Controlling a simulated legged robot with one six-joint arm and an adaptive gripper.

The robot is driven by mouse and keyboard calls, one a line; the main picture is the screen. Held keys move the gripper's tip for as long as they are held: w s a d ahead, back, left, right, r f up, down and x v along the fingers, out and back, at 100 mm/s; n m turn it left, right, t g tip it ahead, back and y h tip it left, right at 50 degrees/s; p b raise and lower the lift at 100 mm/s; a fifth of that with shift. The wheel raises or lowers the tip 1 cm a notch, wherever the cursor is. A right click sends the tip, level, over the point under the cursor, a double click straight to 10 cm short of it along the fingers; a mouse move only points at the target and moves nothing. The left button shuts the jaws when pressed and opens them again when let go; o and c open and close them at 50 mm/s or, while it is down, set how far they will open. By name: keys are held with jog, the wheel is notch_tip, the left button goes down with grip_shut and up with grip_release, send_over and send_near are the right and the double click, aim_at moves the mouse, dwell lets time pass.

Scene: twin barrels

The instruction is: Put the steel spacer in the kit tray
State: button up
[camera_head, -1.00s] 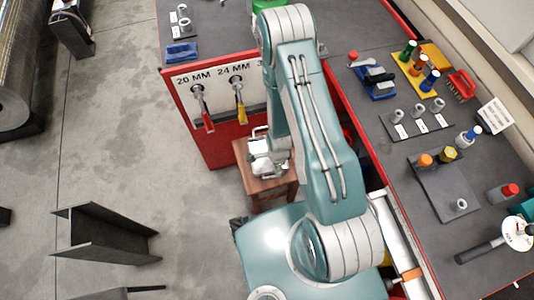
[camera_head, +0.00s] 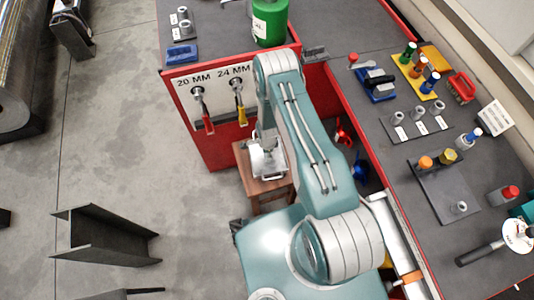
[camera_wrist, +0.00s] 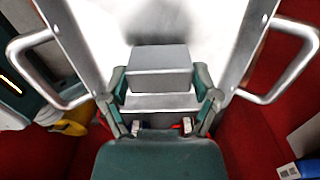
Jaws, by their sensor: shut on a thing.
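In the wrist view my gripper (camera_wrist: 161,84) is shut on a grey metal block, which looks like the steel spacer (camera_wrist: 160,58). The block sits between the two green fingers. Beyond it is a bright metal tray with side rails and a bar handle on each side, which looks like the kit tray (camera_wrist: 262,35). My gripper (camera_head: 264,140) is over the tray, mostly hidden by my arm. I cannot tell whether the block touches the tray.
The stool (camera_head: 262,187) stands beside a red cabinet with hanging wrenches (camera_head: 240,105). A green canister (camera_head: 270,22) stands on the bench above. The right bench holds a blue tray (camera_head: 377,85), several bottles and a dark plate (camera_head: 440,190).

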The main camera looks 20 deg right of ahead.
jog(key=shift+f, duration=0.5)
jog(key=o, duration=1.2)
jog(key=shift+f, duration=0.1)
jog(key=shift+c, duration=0.2)
